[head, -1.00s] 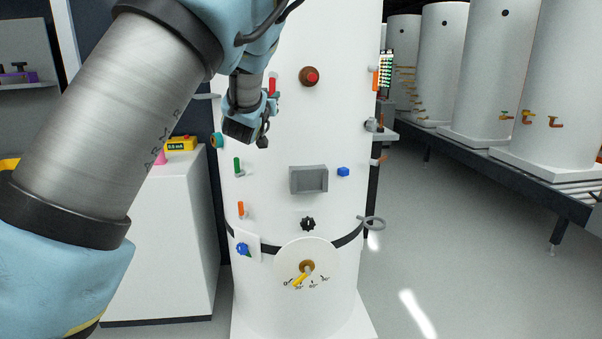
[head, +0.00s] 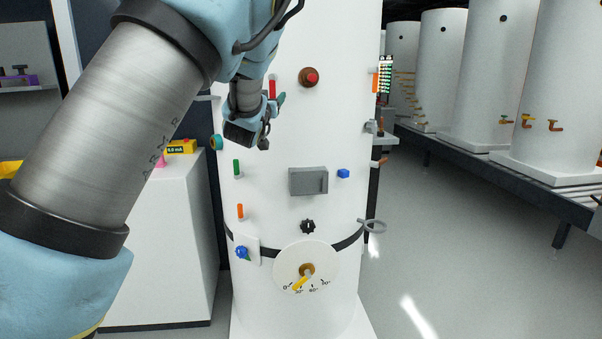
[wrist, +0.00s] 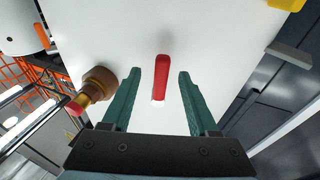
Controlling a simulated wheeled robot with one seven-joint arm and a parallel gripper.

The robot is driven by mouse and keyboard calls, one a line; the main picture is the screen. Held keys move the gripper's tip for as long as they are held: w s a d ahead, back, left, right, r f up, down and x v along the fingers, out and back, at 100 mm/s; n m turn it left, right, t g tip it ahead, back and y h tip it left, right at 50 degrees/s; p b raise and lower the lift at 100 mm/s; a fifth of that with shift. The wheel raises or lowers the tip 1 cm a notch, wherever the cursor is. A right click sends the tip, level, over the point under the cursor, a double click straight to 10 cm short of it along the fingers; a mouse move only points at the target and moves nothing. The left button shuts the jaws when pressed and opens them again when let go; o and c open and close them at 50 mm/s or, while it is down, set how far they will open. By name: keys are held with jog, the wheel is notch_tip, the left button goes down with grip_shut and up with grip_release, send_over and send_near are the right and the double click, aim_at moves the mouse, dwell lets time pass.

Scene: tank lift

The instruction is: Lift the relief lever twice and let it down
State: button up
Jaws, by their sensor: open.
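A red lever (head: 272,88) sticks out from the upper front of the white tank (head: 325,130); I take it as the relief lever, though no label is readable. In the wrist view the red lever (wrist: 161,78) stands between the two teal fingers, with a gap on each side. My gripper (wrist: 160,76) is open and touches nothing that I can see. In the head view my gripper (head: 270,112) is in front of the tank, close by the red lever, and partly hides that area.
A brown knob with a red end (head: 309,77) is near the lever; it also shows left of the fingers in the wrist view (wrist: 91,90). Green (head: 236,167) and orange (head: 240,211) levers, a grey box (head: 308,181) and a dial (head: 306,268) are lower. Floor at right is clear.

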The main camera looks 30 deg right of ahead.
jog(key=r+b+v, duration=0.1)
jog(key=b+v, duration=0.1)
jog(key=v, duration=0.6)
jog(key=shift+r, duration=0.2)
jog(key=shift+a, duration=0.15)
jog(key=w+a+f+n+g+y+p, duration=0.1)
jog(key=w+a+f+n+g+y, duration=0.3)
jog(key=a+f, duration=0.6)
jog(key=s+a+f+n+y+p, duration=0.1)
jog(key=a+f+y, duration=0.5)
jog(key=a, duration=0.8)
jog(key=s+a+f+n+g+y+p, duration=0.1)
jog(key=s+a+f+g, duration=0.2)
jog(key=s+a, duration=0.6)
jog(key=s+a+f+n+g+y+p, duration=0.1)
jog(key=s+a+f+g+y, duration=0.1)
jog(key=s+a+f+g, duration=0.2)
jog(key=s+a+g, duration=0.2)
jog(key=s+a, duration=0.2)
jog(key=s, duration=0.2)
jog(key=shift+a, duration=0.35)
jog(key=shift+s, duration=0.15)
